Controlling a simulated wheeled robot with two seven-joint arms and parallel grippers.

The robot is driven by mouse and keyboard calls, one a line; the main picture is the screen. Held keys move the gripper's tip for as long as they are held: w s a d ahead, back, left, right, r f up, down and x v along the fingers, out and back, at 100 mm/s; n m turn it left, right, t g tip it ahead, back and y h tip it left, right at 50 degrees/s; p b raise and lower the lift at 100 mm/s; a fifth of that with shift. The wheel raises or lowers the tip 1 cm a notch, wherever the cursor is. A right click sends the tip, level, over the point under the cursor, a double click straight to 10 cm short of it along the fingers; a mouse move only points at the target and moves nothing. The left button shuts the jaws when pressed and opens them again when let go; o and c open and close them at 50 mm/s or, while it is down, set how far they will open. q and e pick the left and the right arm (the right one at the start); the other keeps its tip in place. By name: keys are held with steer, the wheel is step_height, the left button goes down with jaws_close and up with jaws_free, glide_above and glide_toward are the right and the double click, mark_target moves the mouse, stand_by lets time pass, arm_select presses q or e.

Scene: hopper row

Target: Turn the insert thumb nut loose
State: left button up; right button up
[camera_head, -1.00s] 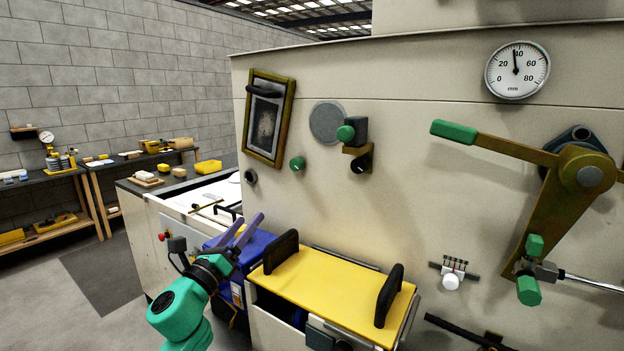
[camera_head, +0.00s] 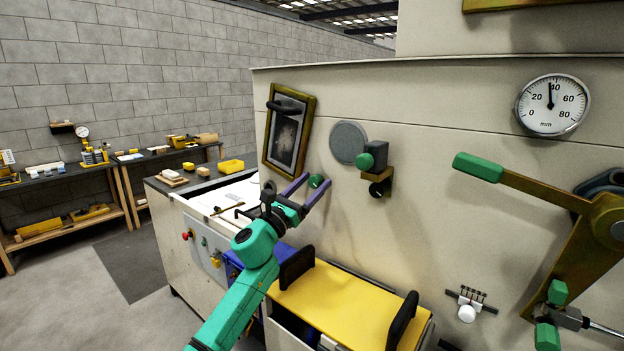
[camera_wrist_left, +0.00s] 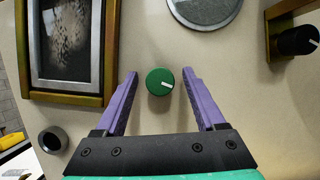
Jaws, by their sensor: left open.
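A small green thumb nut (camera_head: 316,181) with a white mark sits on the cream machine wall, just below and right of the framed window. In the left wrist view the green thumb nut (camera_wrist_left: 160,82) lies between the two purple fingertips, with a gap on both sides. My left gripper (camera_head: 313,187) is open and reaches toward the wall; its fingers are at either side of the nut, and I cannot tell how deep they reach. My right gripper is not in view.
The framed window (camera_head: 289,132) is up and left of the nut. A grey disc (camera_head: 348,142) and a green-knobbed block (camera_head: 373,157) are to the right. A yellow lid (camera_head: 345,303) with black handles is below.

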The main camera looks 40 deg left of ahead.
arm_select(q)
steer(key=shift+f, duration=0.1)
jaws_close()
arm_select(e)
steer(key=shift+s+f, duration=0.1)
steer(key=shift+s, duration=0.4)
